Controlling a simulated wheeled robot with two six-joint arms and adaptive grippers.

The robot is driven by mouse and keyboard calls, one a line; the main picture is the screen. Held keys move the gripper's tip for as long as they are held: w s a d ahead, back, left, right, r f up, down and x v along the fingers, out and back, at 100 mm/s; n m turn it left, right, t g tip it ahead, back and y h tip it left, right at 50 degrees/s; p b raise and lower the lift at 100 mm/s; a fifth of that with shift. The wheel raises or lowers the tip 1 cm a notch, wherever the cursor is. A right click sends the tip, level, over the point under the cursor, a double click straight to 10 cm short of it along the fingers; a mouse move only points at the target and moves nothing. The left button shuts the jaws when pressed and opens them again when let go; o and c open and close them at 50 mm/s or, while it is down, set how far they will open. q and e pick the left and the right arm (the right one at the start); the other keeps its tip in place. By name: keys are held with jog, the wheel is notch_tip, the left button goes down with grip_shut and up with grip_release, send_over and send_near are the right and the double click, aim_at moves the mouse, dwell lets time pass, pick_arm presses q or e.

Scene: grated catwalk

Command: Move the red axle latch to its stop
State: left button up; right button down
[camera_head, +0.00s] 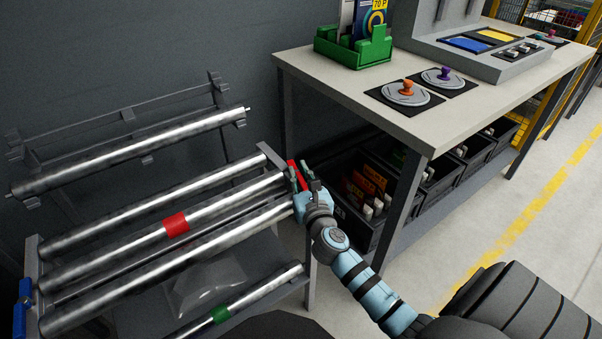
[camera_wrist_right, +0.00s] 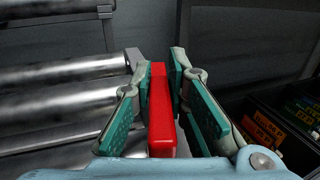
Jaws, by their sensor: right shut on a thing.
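The red axle latch (camera_head: 302,178) is a small red bar at the right end of the roller rack (camera_head: 266,152). In the right wrist view the latch (camera_wrist_right: 161,112) stands upright between the teal finger pads. My right gripper (camera_head: 303,183) is shut on it, with the pads along its two sides; it also shows in the right wrist view (camera_wrist_right: 168,95). The latch's far end and any stop are hard to make out. My left gripper is not in view.
A blue piece (camera_head: 22,308) is at the rack's left end. A workbench (camera_head: 440,128) with black bins (camera_head: 440,180) stands close right of my gripper. Floor farther right is clear.

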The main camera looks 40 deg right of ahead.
jog(key=shift+w+a+m+g+h, duration=0.15)
jog(key=shift+m+g+h, duration=0.25)
jog(key=shift+m+h, duration=0.3)
jog(key=shift+s+a+m+g+h, duration=0.15)
jog(key=shift+m+g+h, duration=0.3)
jog(key=shift+h, duration=0.35)
jog(key=shift+w, duration=0.1)
jog(key=c, duration=1.6)
grip_release()
jog(key=shift+a, duration=0.1)
jog(key=shift+r, duration=0.1)
notch_tip(320, 180, up, 10)
jog(key=shift+f, duration=0.1)
jog(key=shift+c, duration=0.2)
